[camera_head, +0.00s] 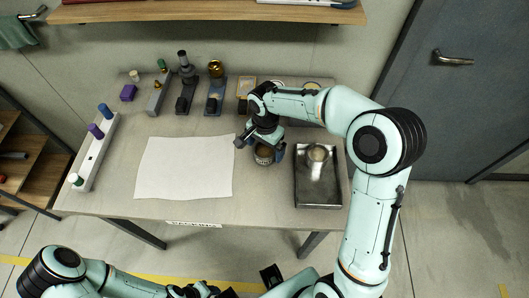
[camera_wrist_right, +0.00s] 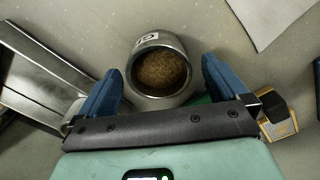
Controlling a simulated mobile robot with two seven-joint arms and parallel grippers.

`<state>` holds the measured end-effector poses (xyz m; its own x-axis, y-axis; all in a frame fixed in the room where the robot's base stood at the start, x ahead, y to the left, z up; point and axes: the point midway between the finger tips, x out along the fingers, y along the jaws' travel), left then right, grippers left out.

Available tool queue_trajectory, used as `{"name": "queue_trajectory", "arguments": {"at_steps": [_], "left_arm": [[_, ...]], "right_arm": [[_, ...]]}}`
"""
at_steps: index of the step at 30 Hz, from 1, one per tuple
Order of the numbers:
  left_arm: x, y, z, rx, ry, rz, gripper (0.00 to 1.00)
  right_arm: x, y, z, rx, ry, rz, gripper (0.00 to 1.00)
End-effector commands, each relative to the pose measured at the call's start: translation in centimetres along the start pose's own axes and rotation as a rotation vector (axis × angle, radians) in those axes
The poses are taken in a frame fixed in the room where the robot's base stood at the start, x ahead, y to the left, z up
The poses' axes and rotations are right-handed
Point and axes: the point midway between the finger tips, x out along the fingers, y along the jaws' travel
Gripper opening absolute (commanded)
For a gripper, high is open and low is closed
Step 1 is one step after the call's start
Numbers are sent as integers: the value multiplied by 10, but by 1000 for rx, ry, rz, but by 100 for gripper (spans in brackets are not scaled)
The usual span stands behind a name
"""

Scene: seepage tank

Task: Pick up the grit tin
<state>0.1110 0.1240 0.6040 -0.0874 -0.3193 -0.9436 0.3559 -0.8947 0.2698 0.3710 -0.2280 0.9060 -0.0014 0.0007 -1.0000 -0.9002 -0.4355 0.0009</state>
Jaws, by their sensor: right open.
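The grit tin (camera_head: 264,155) is a small grey metal tin with brown grit inside, standing on the table between the white sheet and the dark tray. My right gripper (camera_head: 260,147) is open just above the tin. Its blue fingers (camera_wrist_right: 163,72) are on either side of the tin, with gaps visible and no grip on it. My left arm is at the bottom left of the head view; its gripper is not clearly seen.
Several small fixtures, including a brass-knobbed one (camera_head: 216,69), line the back. A rack with coloured caps (camera_head: 96,150) stands left.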

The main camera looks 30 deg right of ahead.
Motion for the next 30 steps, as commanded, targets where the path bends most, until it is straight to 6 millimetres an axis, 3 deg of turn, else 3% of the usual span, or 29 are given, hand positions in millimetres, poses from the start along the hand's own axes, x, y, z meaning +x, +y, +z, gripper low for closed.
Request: {"name": "queue_trajectory", "arguments": {"at_steps": [3,10,15,16,25,30], "left_arm": [[1,0,0,0,0,0,43],[1,0,0,0,0,0,43],[1,0,0,0,0,0,43],[1,0,0,0,0,0,43],[0,0,0,0,0,0,43],[-1,0,0,0,0,0,43]], "right_arm": [[9,0,0,-1,0,1,100],[10,0,0,-1,1,-1,100],[10,0,0,0,1,-1,45],[10,0,0,0,1,-1,39],[8,0,0,0,1,-2,39],[-4,-1,0,0,2,-4,39]]}}
